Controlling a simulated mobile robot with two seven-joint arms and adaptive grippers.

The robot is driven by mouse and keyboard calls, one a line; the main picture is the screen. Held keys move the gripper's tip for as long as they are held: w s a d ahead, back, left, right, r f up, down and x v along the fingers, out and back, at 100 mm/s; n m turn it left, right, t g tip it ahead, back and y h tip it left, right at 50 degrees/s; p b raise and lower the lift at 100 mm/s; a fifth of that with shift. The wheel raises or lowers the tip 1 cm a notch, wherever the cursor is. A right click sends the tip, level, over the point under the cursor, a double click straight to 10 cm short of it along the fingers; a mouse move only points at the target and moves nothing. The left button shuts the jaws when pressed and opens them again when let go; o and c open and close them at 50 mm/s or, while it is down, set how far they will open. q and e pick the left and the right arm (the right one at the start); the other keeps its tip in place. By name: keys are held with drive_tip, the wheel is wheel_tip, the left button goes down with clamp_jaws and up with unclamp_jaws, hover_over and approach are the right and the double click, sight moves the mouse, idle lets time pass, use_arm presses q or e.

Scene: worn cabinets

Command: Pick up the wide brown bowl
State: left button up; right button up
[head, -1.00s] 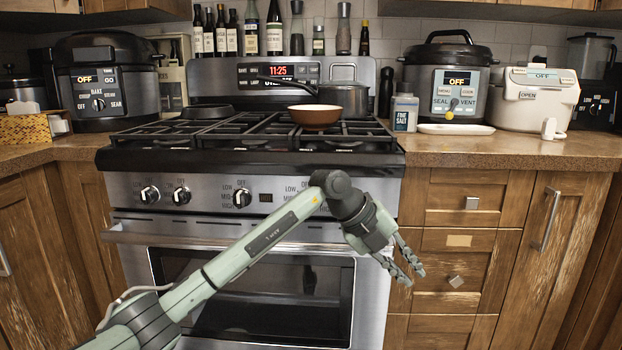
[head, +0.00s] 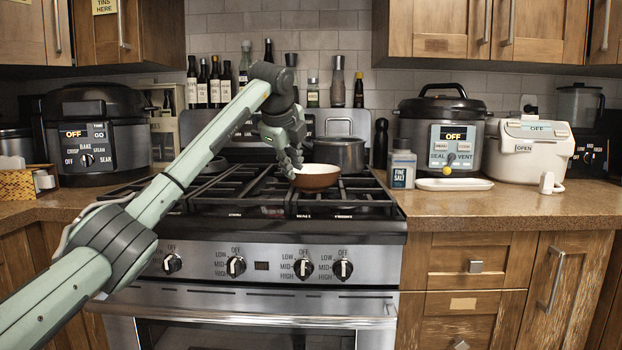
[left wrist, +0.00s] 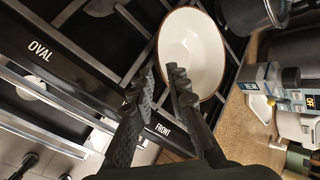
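The wide brown bowl (head: 318,177) sits upright on the stove grates, brown outside and cream inside. Its pale inside (left wrist: 192,50) fills the upper middle of the left wrist view. My left gripper (head: 293,168) points down at the bowl's left side in the head view. In the left wrist view its two fingers (left wrist: 163,78) are apart. One finger overlaps the bowl's inside and the other shows just outside the rim; I cannot tell whether they touch it. My right gripper is in neither view.
A dark pot (head: 340,153) stands close behind the bowl. The stove's black grates (head: 240,190) surround it. A salt container (head: 402,167), a white tray (head: 454,184) and a pressure cooker (head: 441,130) stand on the right counter. Bottles line the back wall.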

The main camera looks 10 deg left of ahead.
sight(299, 178)
use_arm(q)
drive_tip(key=x, duration=0.3)
drive_tip(key=p+x, duration=0.1)
drive_tip(key=x, duration=0.1)
drive_tip(key=shift+w+d+f, duration=0.25)
drive_tip(key=shift+w+d, duration=0.05)
clamp_jaws()
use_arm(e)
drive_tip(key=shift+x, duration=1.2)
use_arm(q)
drive_tip(key=shift+r, duration=0.15)
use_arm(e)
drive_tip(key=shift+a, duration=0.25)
